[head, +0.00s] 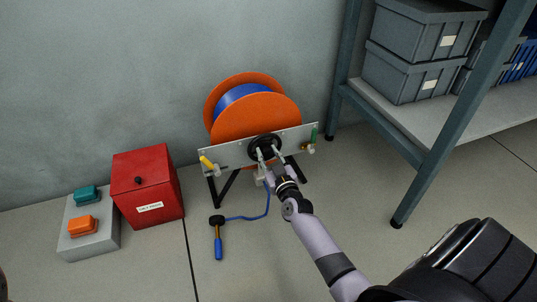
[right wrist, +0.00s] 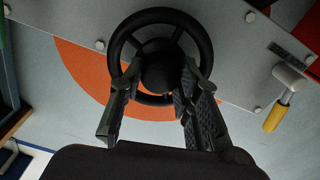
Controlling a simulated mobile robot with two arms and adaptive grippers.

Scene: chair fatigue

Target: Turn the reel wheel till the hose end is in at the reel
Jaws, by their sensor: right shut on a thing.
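The orange reel (head: 255,115) stands on dark legs against the wall, with blue hose (head: 240,94) wound on it. The black reel wheel (head: 265,146) sits on the front of its grey plate (head: 230,150). My right gripper (head: 268,154) is shut on the wheel. In the right wrist view its fingers (right wrist: 160,75) reach over the wheel (right wrist: 160,15) on both sides of the round hub. A length of blue hose runs down from the reel and across the floor to the hose end (head: 218,240), a black, orange and blue nozzle lying on the floor. My left gripper is not in view.
A yellow-handled lever (head: 207,163) and a green one (head: 314,134) sit at the plate's ends. A red box (head: 148,185) and a grey block with two buttons (head: 90,240) stand left. A shelf rack (head: 430,160) with grey bins stands right.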

